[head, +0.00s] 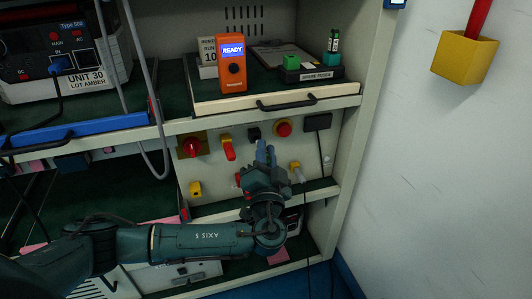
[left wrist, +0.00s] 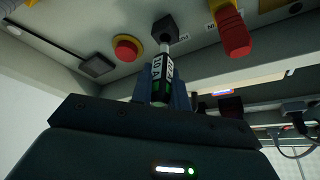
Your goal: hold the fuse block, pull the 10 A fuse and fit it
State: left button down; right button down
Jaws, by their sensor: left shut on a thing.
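My left gripper (head: 266,152) is at the front panel under the shelf, just below a black square holder (head: 254,133). The black fuse block (head: 310,73), marked SPARE FUSES, sits on the upper tray with a green piece and an upright green fuse (head: 333,44). My right gripper is not in view.
Beside the holder are a red emergency button (head: 283,128), a red switch handle (head: 228,149) and a black box (head: 318,122). An orange READY meter (head: 232,65) stands on the tray above. A post and wall bound the right side.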

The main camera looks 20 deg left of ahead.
pick_arm(q)
jog(key=shift+b, duration=0.95)
dwell(1.2)
jog(key=shift+w+a+b, duration=0.5)
jog(key=shift+w+b, duration=0.05)
jog(key=shift+w, duration=0.15)
jog(key=shift+w+a+b, duration=0.5)
jog(key=shift+w, duration=0.2)
dwell(0.6)
jog(key=c, duration=1.3)
grip_release()
